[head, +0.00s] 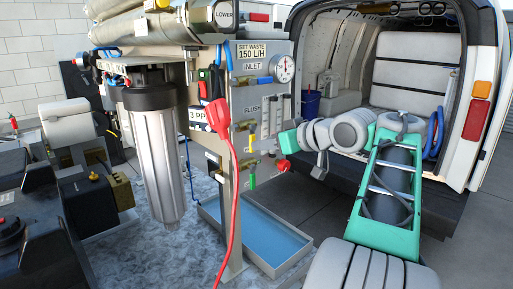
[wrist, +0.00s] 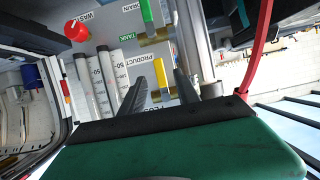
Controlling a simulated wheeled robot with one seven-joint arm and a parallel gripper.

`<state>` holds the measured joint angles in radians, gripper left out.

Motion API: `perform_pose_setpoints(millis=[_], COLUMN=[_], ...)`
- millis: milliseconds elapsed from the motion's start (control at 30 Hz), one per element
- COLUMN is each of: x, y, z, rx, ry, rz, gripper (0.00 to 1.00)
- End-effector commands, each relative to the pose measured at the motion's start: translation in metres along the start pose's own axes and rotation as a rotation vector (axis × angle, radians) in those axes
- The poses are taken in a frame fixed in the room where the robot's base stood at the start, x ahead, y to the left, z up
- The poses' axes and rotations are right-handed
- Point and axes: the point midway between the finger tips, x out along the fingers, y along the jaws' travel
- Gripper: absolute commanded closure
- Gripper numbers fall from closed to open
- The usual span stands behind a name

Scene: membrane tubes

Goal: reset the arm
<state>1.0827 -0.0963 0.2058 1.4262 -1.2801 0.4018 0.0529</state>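My arm (head: 388,185), with a green and grey link, rises from the bottom right of the head view and bends left toward the equipment panel (head: 247,130). In the wrist view my gripper (wrist: 160,76) shows two dark fingers standing apart with nothing held between them. Behind the fingers are a yellow-handled valve (wrist: 161,92) and a green-handled valve (wrist: 147,12) on the panel. A red knob (wrist: 76,30) is at the upper left. In the head view the fingers are too hard to make out.
A blue-floored tray (head: 262,232) lies below. A white van (head: 478,100) with its rear open stands at the right. Dark equipment (head: 35,220) fills the left.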

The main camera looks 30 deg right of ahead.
Motion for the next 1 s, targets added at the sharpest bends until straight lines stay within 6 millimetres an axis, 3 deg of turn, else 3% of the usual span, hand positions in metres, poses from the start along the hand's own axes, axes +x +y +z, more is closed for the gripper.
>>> perform_pose_setpoints(millis=[133, 533, 567, 633, 667, 733, 833, 933, 1000], x=[-0.013, -0.014, -0.014, -0.015, -0.015, -0.014, -0.021, -0.041, -0.049], y=[0.0, 0.0, 0.002, 0.026, 0.039, 0.069, 0.098, 0.1, 0.077], z=[0.0, 0.004, 0.009, 0.023, 0.035, 0.079, 0.157, 0.233, 0.281], rx=[0.0, -0.01, -0.013, 0.013, 0.046, 0.157, 0.344, 0.522, 0.623], ry=[-0.001, -0.017, -0.037, -0.09, -0.119, -0.203, -0.343, -0.484, -0.594], rz=[0.0, 0.0, 0.008, 0.08, 0.117, 0.205, 0.325, 0.44, 0.497], gripper=[0.62, 0.62, 0.62, 0.62, 0.62, 0.62, 0.62, 0.62, 0.62])
